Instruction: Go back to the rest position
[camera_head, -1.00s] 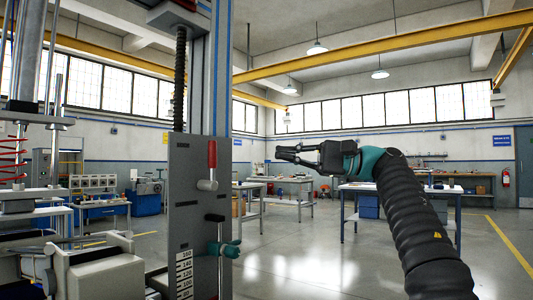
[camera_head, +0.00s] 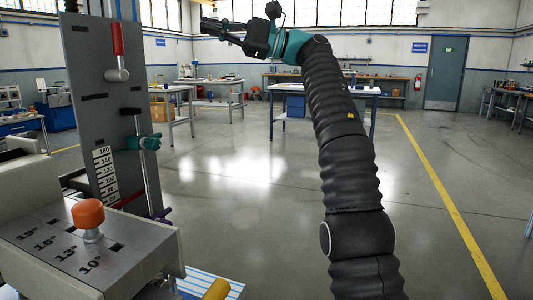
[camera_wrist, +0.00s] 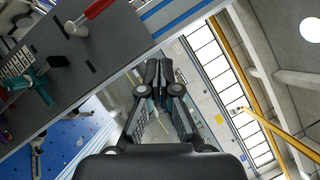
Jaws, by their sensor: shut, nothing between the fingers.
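My gripper (camera_head: 208,26) is at the top of the head view, at the end of my raised black arm, pointing left. It stands out in the air, clear of the test machine. In the wrist view the two dark fingers of my gripper (camera_wrist: 158,72) come together at their tips, with nothing between them. The machine's grey panel (camera_head: 95,70) stands at the left of the head view, with a red-handled lever (camera_head: 118,48) and a teal clamp (camera_head: 144,142). The red lever also shows at the upper left of the wrist view (camera_wrist: 92,12).
An orange knob (camera_head: 88,214) sits on the angle-marked block (camera_head: 60,250) at the front left. Work tables (camera_head: 325,90) stand farther back. A yellow line (camera_head: 440,185) runs along the floor at the right. The grey floor (camera_head: 240,220) between is open.

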